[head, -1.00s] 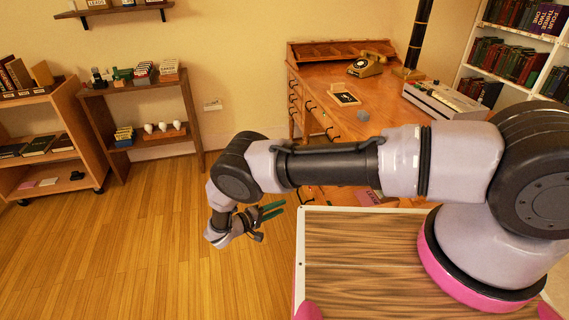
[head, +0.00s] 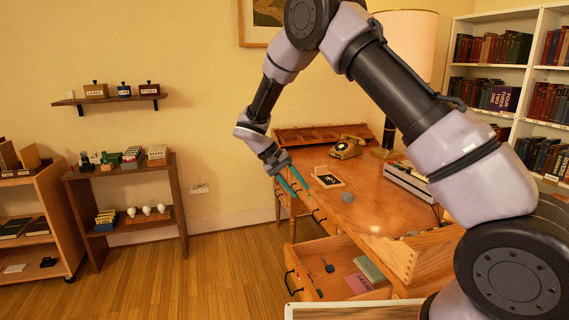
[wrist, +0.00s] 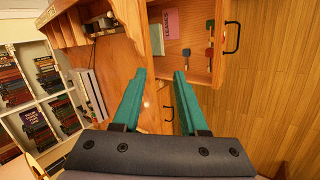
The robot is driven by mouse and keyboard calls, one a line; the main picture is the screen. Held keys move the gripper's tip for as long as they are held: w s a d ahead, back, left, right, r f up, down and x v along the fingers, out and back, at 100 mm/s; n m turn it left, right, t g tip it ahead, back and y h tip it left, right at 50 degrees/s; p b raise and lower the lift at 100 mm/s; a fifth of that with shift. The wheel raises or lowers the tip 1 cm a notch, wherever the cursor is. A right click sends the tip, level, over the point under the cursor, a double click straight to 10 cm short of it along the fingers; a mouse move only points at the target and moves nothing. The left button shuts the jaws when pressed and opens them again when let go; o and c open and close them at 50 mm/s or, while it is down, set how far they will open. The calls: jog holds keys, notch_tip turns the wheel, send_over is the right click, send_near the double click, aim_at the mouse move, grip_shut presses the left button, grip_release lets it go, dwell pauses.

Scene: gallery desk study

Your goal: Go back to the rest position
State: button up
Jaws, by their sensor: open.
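My gripper (head: 291,186) is raised in front of the wooden desk (head: 395,208), at the end of my bent arm. Its two teal fingers are apart with nothing between them, as the wrist view (wrist: 162,82) also shows. In the head view the fingers point down and overlap the desk's left front edge. I cannot tell their exact distance from the desk.
An open drawer (head: 318,250) sticks out of the desk, holding a pink card, a green-grey block and small items. Shelves (head: 128,207) stand left. The floor (head: 215,270) between is clear.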

jog(key=s+d+r+m+y, duration=0.1)
jog(key=s+d+r+y, duration=0.15)
jog(key=d+r, duration=0.35)
jog(key=s+d+r+m+t+y, duration=0.15)
jog(key=s+d+r, duration=0.25)
jog(key=r, duration=0.5)
jog(key=s+d+r+g+y, duration=0.1)
jog(key=s+d+r+y, duration=0.15)
jog(key=d+r, duration=0.35)
jog(key=s+d+r+m+t+y, duration=0.1)
jog(key=s+d+r+t, duration=0.1)
jog(key=s, duration=0.6)
jog(key=s+d+r+m+t+y, duration=0.1)
jog(key=s+d+r+t, duration=0.2)
jog(key=s+r, duration=0.3)
jog(key=s+t, duration=0.1)
jog(key=s, duration=0.1)
jog(key=shift+s+y, duration=0.35)
